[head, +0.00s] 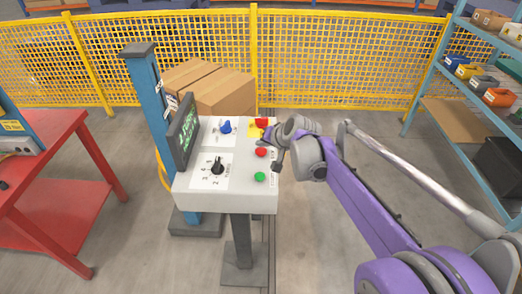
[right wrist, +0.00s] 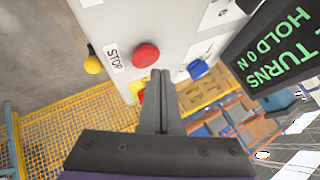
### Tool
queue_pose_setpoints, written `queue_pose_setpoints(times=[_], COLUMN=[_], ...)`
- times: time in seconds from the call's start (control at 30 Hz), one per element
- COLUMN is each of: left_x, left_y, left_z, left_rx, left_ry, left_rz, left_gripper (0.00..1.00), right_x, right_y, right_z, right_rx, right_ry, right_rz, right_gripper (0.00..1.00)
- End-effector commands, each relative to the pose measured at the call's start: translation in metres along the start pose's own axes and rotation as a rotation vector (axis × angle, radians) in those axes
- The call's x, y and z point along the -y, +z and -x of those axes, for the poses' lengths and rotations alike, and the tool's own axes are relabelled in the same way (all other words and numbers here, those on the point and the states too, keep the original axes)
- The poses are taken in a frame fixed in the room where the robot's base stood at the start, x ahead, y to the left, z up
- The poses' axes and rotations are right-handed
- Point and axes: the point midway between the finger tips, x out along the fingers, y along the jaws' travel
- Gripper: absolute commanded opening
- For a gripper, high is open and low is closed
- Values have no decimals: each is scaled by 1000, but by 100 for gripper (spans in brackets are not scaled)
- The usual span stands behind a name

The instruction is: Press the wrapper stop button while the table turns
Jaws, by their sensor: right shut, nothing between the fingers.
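The wrapper control box (head: 245,190) stands on a grey post in the head view. Its red stop button (head: 261,152) is on the right side of the top face, above a green button (head: 260,176). In the right wrist view the red stop button (right wrist: 146,55) sits beside a STOP label (right wrist: 113,58). My right gripper (head: 267,141) is shut and empty, just beyond the stop button. In the right wrist view its fingertips (right wrist: 160,74) are close to the button's edge; I cannot tell whether they touch. My left gripper is not in view. No turning table is recognisable.
A red button on yellow (head: 262,122) is close to my fingers. A blue knob (head: 226,126) and black dial (head: 217,168) are left of them. A screen (right wrist: 275,50) reads TURNS, HOLD ON. Cardboard boxes (head: 225,93), yellow fence (head: 340,65) and shelves (head: 455,108) surround the box.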

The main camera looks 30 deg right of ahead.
Motion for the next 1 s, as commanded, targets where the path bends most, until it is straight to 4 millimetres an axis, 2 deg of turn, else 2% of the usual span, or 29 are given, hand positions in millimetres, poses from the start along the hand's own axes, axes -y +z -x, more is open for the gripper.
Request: queue_pose_setpoints(times=[0.73, 1.0], left_x=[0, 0], left_y=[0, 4], left_z=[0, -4], left_rx=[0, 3], left_ry=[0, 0], left_rz=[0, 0], left_gripper=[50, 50], right_x=[0, -4], right_y=[0, 4], right_z=[0, -6], right_rx=[0, 0], right_ry=[0, 0], right_rz=[0, 0], right_gripper=[0, 0])
